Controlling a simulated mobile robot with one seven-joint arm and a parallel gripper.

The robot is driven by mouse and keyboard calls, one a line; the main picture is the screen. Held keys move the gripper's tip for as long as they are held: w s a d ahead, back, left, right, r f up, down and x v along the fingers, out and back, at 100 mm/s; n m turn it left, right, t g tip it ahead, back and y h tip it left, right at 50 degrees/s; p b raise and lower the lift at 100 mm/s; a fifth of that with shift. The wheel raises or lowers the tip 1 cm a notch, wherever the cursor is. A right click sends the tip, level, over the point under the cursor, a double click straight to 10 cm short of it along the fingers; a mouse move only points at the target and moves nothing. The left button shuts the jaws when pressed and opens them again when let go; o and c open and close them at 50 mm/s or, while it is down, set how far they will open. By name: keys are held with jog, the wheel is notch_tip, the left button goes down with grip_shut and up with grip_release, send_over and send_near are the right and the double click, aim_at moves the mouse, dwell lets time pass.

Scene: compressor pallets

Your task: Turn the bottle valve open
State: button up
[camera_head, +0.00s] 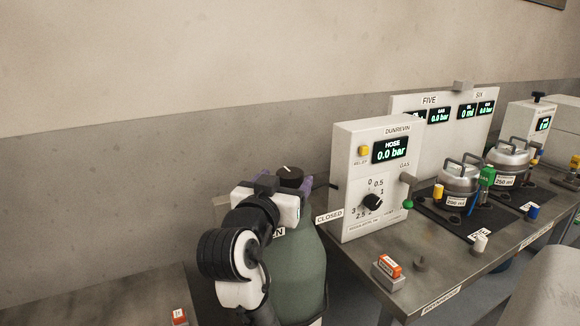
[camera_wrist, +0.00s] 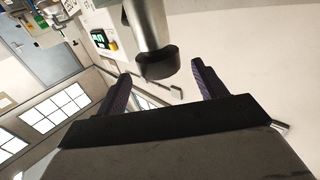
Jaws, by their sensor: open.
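The green gas bottle (camera_head: 300,268) stands at the left end of the bench, partly hidden by my arm. Its valve has a round black knob (camera_head: 290,176) with a pale mark on top. A CLOSED label (camera_head: 329,216) is on the right side, and a partly covered label ending in "EN" (camera_head: 279,232) is lower left. My gripper (camera_head: 288,186) is at the valve, its white hand beside the knob. In the wrist view the dark knob (camera_wrist: 158,66) on a grey metal stem lies between the two purple fingers (camera_wrist: 161,73), with gaps on both sides. The fingers are apart and hold nothing.
The white panel (camera_head: 350,180) close right of the bottle reads HOSE 0.0 bar and has a black dial (camera_head: 373,202). A red-topped box (camera_head: 389,270) sits on the bench's front part. Metal pots (camera_head: 458,184) stand farther right. Bare wall is behind the bottle.

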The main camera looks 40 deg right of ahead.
aim_at(286, 179)
jog(key=shift+p+x, duration=0.3)
jog(key=shift+x, duration=1.7)
jog(key=shift+c, duration=0.4)
jog(key=c, duration=0.9)
